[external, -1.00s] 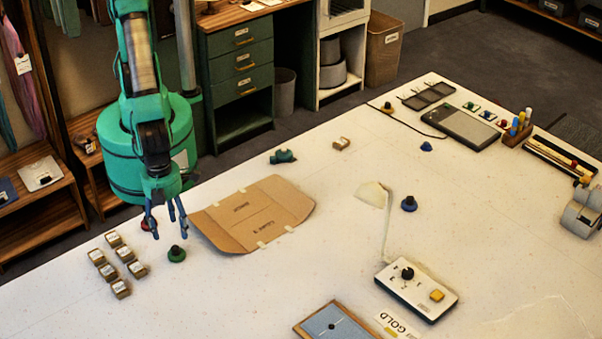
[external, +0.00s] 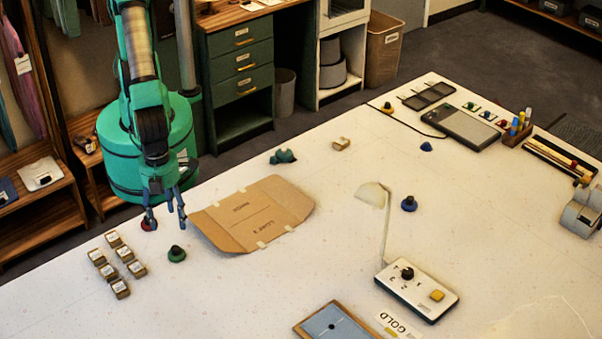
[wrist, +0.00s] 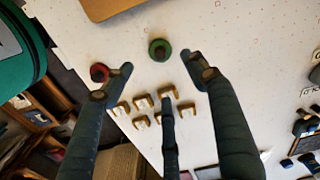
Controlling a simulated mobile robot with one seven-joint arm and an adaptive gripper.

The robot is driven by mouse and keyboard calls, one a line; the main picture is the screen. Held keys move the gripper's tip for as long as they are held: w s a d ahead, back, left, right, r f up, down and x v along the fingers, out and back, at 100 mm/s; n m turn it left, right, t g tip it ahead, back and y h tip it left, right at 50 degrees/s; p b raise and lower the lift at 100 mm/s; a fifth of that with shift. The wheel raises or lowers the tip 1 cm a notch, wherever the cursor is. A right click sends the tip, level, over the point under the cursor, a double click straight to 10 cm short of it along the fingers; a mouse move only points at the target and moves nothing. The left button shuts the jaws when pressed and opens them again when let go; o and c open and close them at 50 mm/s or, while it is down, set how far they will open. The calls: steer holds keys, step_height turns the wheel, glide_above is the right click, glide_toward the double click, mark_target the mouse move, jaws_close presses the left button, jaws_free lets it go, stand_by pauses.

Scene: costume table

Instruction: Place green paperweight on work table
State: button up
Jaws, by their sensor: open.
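The green paperweight (external: 177,254), a round green base with a dark knob, stands upright on the white work table (external: 330,170) near its left end. It also shows in the wrist view (wrist: 159,49), ahead of the fingers and between their lines. My gripper (external: 166,222) is open and empty, above the table's edge, a little behind and left of the green paperweight and apart from it. In the wrist view its fingers (wrist: 163,75) are spread wide. A red paperweight (wrist: 99,72) is beside the left finger; in the external view it (external: 148,225) is partly hidden by a finger.
Several small labelled boxes (external: 122,253) stand left of the green paperweight. A flat cardboard sheet (external: 253,214) lies to its right. A blue paperweight (external: 409,204), a lamp (external: 372,194) and a switch box (external: 417,289) are farther right. The table's front left is clear.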

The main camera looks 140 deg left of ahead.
steer(key=s+a+r+n+t, duration=0.1)
steer(key=s+a+r+n, duration=0.3)
steer(key=r, duration=0.5)
steer(key=s+a+r+n+t, duration=0.1)
steer(key=a+r+n+t, duration=0.1)
steer(key=a+r, duration=0.55)
steer(key=s+a+r+n+t, duration=0.1)
steer(key=s+a+r+n, duration=0.2)
steer(key=s+r, duration=0.3)
steer(key=s+a+r+n+t, duration=0.1)
steer(key=s+a+r+n, duration=0.3)
steer(key=s, duration=0.5)
step_height(320, 180, up, 2)
steer(key=shift+a+r+t, duration=0.25)
steer(key=shift+a+t, duration=0.05)
steer(key=shift+a, duration=0.45)
steer(key=shift+s+f, duration=0.1)
step_height(320, 180, down, 6)
steer(key=b, duration=0.6)
